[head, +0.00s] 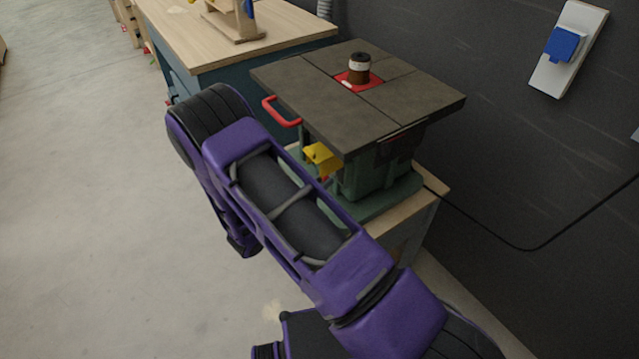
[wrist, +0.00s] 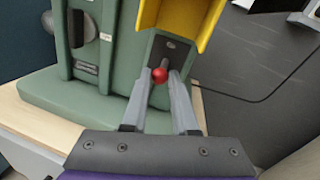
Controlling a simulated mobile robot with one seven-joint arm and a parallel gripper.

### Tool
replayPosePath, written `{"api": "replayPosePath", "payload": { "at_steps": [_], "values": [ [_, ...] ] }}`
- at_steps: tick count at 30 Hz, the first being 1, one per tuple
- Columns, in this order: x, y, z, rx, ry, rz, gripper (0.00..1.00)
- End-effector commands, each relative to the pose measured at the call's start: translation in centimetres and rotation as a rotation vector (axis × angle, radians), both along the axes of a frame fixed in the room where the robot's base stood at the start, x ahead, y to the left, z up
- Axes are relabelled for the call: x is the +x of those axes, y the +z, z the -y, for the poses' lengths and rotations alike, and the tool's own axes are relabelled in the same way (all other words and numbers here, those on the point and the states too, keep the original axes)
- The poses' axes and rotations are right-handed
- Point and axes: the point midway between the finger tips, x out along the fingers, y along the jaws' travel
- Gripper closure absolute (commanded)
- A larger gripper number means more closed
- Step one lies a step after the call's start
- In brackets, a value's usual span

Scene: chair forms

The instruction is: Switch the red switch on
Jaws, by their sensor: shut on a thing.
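The red switch (wrist: 159,75) is a small round red knob on a dark plate on the front of the green machine (wrist: 112,50), below a raised yellow cover (wrist: 200,12). My gripper (wrist: 163,74) has its two grey fingers close together around the knob, shut on it in the wrist view. In the head view the yellow cover (head: 322,157) shows on the machine (head: 370,180) under the dark table top. My arm hides the gripper there.
A wooden workbench (head: 205,45) stands behind. A cable runs to the right; floor at left is clear.

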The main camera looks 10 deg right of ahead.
Motion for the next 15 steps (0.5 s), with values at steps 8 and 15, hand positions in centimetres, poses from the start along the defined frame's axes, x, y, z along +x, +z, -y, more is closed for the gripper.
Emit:
{"api": "replayPosePath", "payload": {
  "at_steps": [8, 15],
  "values": [
    [0.0, 0.4, 0.0, 0.018, 0.0, -0.007, 1.0],
    [0.0, 2.1, -0.1, 0.195, 0.0, -0.08, 1.0]
  ]
}}
